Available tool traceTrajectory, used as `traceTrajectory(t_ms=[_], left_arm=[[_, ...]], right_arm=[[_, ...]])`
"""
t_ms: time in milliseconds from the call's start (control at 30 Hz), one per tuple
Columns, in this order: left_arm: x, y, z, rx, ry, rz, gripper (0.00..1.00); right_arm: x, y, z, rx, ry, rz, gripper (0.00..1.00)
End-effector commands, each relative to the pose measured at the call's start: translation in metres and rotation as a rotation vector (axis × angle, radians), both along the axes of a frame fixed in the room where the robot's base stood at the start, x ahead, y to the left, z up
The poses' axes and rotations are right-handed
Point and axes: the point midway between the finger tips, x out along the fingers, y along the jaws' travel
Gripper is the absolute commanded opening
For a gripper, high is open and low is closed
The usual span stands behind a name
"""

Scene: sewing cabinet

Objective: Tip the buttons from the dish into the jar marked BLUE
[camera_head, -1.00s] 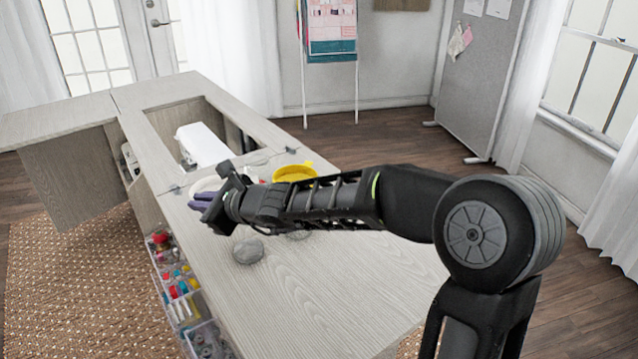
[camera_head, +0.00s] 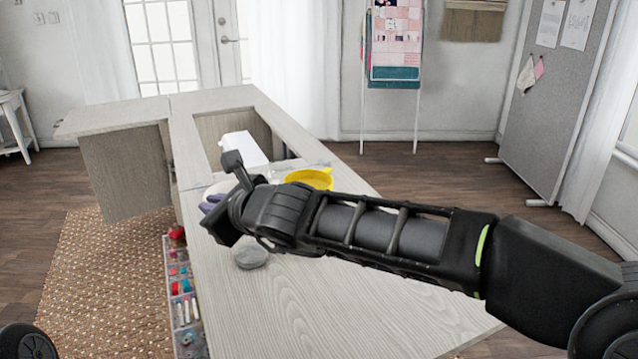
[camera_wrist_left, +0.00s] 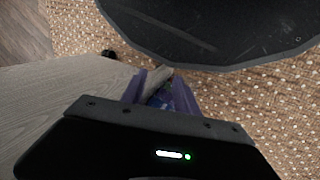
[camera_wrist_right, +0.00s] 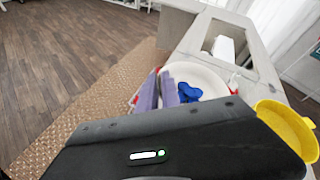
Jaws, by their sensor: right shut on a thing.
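The white dish (camera_wrist_right: 207,74) with blue buttons (camera_wrist_right: 187,92) in it shows in the right wrist view. My right gripper (camera_wrist_right: 168,92) is shut on the dish's near left rim. In the head view the gripper (camera_head: 208,204) and the dish (camera_head: 219,188) are over the cabinet's left edge, partly hidden by my wrist. I cannot tell whether the dish touches the top. My left gripper (camera_wrist_left: 160,92) has its fingers apart and nothing clearly held, beside the cabinet; it is outside the head view. No jar with a readable BLUE mark shows.
A yellow bowl (camera_head: 310,178) stands on the cabinet top (camera_head: 330,310), right of the dish. A grey round lid or jar (camera_head: 251,256) stands nearer. A white machine (camera_head: 243,148) sits in the far recess. Open organisers (camera_head: 183,300) with spools hang on the left side. The near top is clear.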

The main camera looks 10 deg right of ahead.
Motion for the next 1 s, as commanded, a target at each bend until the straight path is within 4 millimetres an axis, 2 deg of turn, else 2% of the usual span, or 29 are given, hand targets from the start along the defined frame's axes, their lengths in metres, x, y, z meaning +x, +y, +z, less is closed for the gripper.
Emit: traceTrajectory(t_ms=[167, 433, 633, 767, 1000], left_arm=[[0.0, 0.0, 0.003, 0.0, 0.0, 0.0, 0.36], [0.0, 0.0, 0.021, 0.0, -0.001, -0.002, 0.36], [0.0, 0.0, 0.051, 0.0, -0.001, -0.004, 0.36], [0.0, 0.0, 0.083, 0.0, -0.002, -0.005, 0.36], [0.0, 0.0, 0.089, 0.0, -0.002, -0.005, 0.36]], right_arm=[[0.0, -0.001, 0.003, 0.005, -0.001, 0.0, 0.0], [0.003, -0.012, 0.014, 0.082, 0.014, -0.002, 0.0], [0.005, -0.023, 0.03, 0.18, 0.036, -0.001, 0.0], [0.007, -0.032, 0.045, 0.243, 0.052, -0.002, 0.0], [0.008, -0.037, 0.042, 0.283, 0.058, -0.001, 0.0]])
